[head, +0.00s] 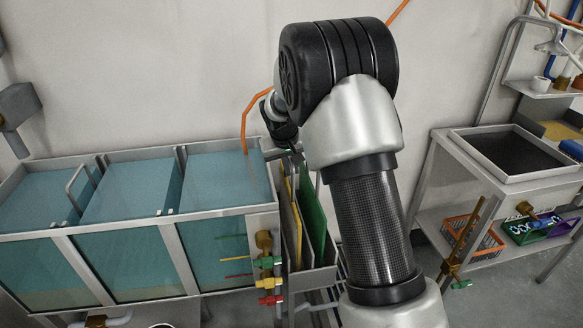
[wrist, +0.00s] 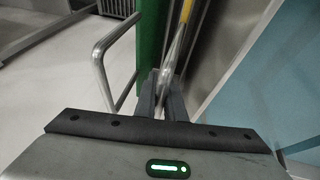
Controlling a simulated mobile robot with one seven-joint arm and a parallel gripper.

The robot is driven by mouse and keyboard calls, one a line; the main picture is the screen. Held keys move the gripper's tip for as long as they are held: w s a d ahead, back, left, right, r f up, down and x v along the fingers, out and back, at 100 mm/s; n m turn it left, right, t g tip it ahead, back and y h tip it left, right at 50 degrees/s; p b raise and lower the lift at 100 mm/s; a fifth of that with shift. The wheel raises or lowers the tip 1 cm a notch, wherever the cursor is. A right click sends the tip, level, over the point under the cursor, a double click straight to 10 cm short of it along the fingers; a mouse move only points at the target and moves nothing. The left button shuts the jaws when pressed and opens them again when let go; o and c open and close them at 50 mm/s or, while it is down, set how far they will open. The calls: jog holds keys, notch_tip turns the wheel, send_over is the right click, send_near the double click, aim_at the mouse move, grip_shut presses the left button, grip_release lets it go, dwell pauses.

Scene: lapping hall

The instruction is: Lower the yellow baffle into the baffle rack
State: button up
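The yellow baffle (head: 296,232) stands edge-on at the narrow metal baffle rack (head: 317,279), beside the tanks. A green baffle (head: 312,212) stands just right of it. My gripper is mostly hidden behind my arm in the head view. In the wrist view, my gripper's fingers (wrist: 164,98) are close together around a thin metal handle (wrist: 175,62). The handle leads up to a yellow strip of the baffle (wrist: 186,10). The green baffle (wrist: 151,42) is close to the left finger. The yellow baffle's lower edge and its fit in the slots are hidden.
Tanks of blue liquid (head: 215,185) fill the left, with coloured valves (head: 268,282) at their right end. A bent metal rail (wrist: 103,62) stands left of my fingers. A metal table (head: 500,181) with an orange basket (head: 473,237) stands at right. Floor shows between.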

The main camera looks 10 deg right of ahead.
jog(key=o, duration=0.5)
jog(key=s+d+f+p+v, duration=0.1)
jog(key=s+p+v, duration=0.1)
jog(key=v, duration=1)
jog(key=s+d+p+v, duration=0.1)
jog(key=s+d+v, duration=0.1)
jog(key=v, duration=1)
jog(key=s+t+y, duration=0.1)
jog(key=s+y, duration=0.1)
jog(key=s, duration=2.4)
notch_tip(320, 180, up, 20)
jog(key=p, duration=2)
jog(key=shift+w+d, duration=0.25)
jog(key=shift+d, duration=0.15)
